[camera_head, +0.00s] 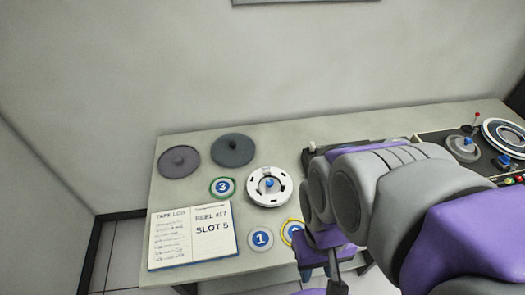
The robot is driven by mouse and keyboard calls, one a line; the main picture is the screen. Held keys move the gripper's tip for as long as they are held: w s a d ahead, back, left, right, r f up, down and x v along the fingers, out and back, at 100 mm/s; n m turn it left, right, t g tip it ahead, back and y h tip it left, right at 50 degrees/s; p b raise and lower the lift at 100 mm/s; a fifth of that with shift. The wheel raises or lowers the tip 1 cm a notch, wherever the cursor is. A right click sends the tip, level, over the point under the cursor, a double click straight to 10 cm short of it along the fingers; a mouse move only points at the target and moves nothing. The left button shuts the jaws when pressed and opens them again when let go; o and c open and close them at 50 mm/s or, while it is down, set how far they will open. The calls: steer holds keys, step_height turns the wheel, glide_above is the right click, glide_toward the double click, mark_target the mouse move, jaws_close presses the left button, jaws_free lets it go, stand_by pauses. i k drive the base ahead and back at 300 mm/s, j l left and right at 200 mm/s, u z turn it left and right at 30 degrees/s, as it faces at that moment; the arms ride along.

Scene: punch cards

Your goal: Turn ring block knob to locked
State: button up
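A white round ring piece (258,198) lies on the table, with a small blue knob (269,183) at its centre. Another small blue knob (503,160) shows on the dark machine at the far right. I cannot tell which of these is the ring block knob, nor read any locked mark. My gripper (322,281) hangs at the bottom centre, in front of the table's near edge and apart from both knobs. The arm and the frame's bottom edge partly hide it, so its finger opening is unclear.
Two dark discs (178,162) (233,151) lie at the back left. An open log book (191,236) lies front left. Round tags marked 3 (222,187) and 1 (260,239) lie near the ring, with a yellow-rimmed one (291,229) beside my arm. My arm hides the table's middle.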

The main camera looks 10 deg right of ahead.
mark_target(270, 183)
steer(key=l+u, duration=0.6)
steer(key=u, duration=0.15)
steer(key=l+u, duration=0.4)
steer(key=k+j, duration=0.05)
steer(key=j, duration=0.05)
